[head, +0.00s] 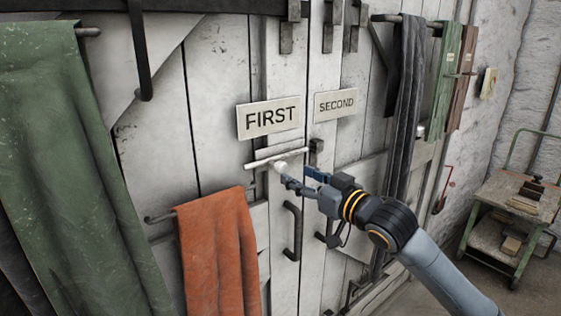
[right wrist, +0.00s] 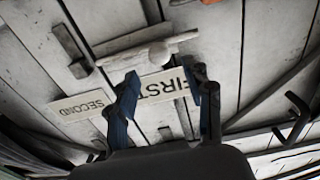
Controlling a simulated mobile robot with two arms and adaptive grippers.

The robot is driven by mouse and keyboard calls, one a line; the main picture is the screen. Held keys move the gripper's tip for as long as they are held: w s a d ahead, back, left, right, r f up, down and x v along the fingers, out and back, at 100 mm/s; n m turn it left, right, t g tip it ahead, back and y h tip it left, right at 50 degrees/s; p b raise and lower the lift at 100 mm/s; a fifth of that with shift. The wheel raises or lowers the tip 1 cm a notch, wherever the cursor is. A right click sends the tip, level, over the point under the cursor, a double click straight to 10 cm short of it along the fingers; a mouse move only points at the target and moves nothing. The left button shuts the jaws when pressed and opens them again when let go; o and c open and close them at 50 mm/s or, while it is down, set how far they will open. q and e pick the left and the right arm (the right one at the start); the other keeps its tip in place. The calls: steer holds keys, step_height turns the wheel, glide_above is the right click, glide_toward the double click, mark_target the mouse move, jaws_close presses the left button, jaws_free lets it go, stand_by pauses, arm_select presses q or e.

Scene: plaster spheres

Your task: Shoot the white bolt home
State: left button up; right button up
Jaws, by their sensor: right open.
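The white bolt (head: 262,162) lies across the left door leaf below the FIRST sign, with a round white knob (head: 281,167) on it. It also shows in the right wrist view (right wrist: 128,57), its knob (right wrist: 160,54) just beyond the fingers. A dark keeper (head: 316,146) sits at the bolt's right end, on the SECOND side; I cannot tell whether the rod is inside it. My right gripper (head: 298,177) is open in front of the door, close to the knob, the fingers apart and empty between. I cannot tell whether a finger touches the knob. My left gripper is out of view.
An orange cloth (head: 217,245) hangs on a rail below left, a green cloth (head: 75,150) at far left. A dark pull handle (head: 293,230) is under the bolt. Dark cloth (head: 405,100) hangs right of the SECOND sign (head: 336,104). A trolley (head: 515,205) stands at right.

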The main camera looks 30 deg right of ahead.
mark_target(285, 167)
steer(key=w+p, duration=0.1)
steer(key=w, duration=0.2)
steer(key=w+p, duration=0.1)
steer(key=w, duration=0.2)
steer(key=shift+a+r, duration=0.15)
steer(key=shift+a, duration=0.05)
steer(key=shift+w+a, duration=0.1)
steer(key=shift+w, duration=0.55)
jaws_close()
